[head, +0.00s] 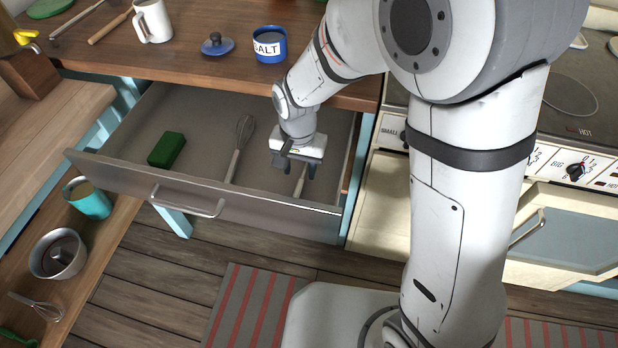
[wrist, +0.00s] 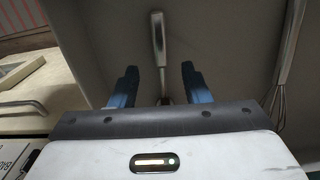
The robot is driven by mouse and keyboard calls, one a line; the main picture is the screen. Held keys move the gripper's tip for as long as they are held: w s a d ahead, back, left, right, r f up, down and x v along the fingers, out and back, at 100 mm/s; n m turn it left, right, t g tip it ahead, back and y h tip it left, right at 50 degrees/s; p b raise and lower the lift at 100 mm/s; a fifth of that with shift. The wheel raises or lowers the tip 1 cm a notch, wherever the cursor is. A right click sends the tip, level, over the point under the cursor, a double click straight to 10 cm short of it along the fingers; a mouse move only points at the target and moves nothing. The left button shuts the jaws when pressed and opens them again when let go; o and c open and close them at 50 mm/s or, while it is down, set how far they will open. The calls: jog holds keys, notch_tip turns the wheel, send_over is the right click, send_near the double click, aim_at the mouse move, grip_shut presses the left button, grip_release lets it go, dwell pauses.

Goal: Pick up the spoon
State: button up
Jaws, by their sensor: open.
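My gripper (head: 297,167) is open inside the pulled-out drawer (head: 200,135), near its right end. A metal utensil handle, likely the spoon (head: 300,182), shows just below the fingers in the head view. In the wrist view the spoon's handle (wrist: 157,38) points away from me, and its line runs between the two open fingers (wrist: 158,88). Its other end is hidden behind my gripper, so I cannot tell its shape. I cannot tell whether the fingers touch it.
A whisk (head: 240,145) lies left of my gripper in the drawer, and a green block (head: 167,149) lies farther left. The drawer's front wall (head: 250,205) stands close to my gripper. A salt pot (head: 269,44) and a mug (head: 153,20) stand on the counter above.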

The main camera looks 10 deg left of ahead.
aim_at(300, 184)
notch_tip(300, 184, down, 5)
jog(key=shift+s+f, duration=0.1)
jog(key=shift+c, duration=0.4)
grip_shut()
